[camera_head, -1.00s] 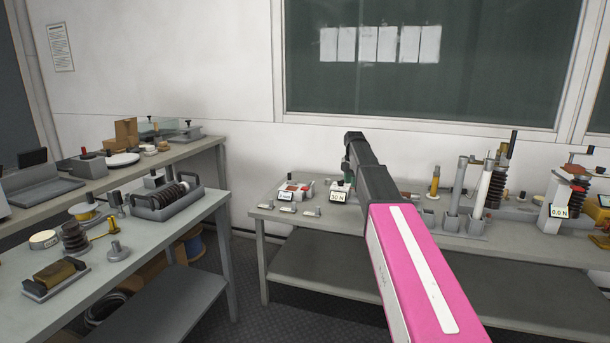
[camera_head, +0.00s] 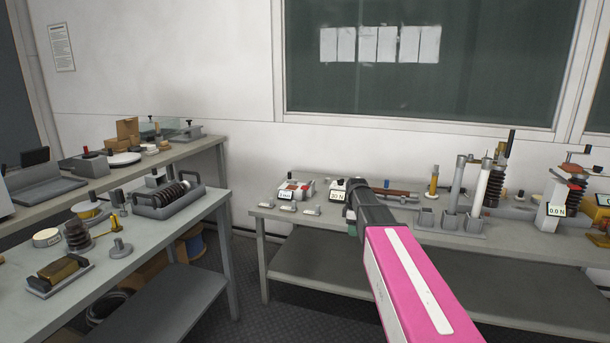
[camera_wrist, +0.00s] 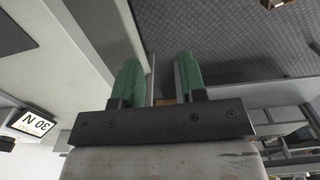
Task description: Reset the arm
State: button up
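My arm shows in the head view as a pink and white link (camera_head: 412,285) with a dark wrist part ahead of it. The arm reaches over the front of the right bench, partly hiding it. A bit of green at the wrist's far end is all I can make out of my gripper there. In the wrist view my gripper (camera_wrist: 160,75) has two green fingers standing apart, with nothing between them. It is open and empty, with the grey floor and a bench edge beyond.
The right bench (camera_head: 268,212) holds a 30 N display (camera_head: 337,196), grey tube stands (camera_head: 455,195) and a 0.0 N tester (camera_head: 556,200). The left bench (camera_head: 160,245) carries a coil fixture (camera_head: 170,197). Open floor (camera_head: 245,290) lies between the benches.

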jog(key=s+f+m, duration=0.6)
jog(key=s+m, duration=0.1)
jog(key=s, duration=0.5)
jog(key=s+f+m, duration=0.7)
jog(key=s, duration=0.5)
jog(key=shift+s+a+f, duration=0.15)
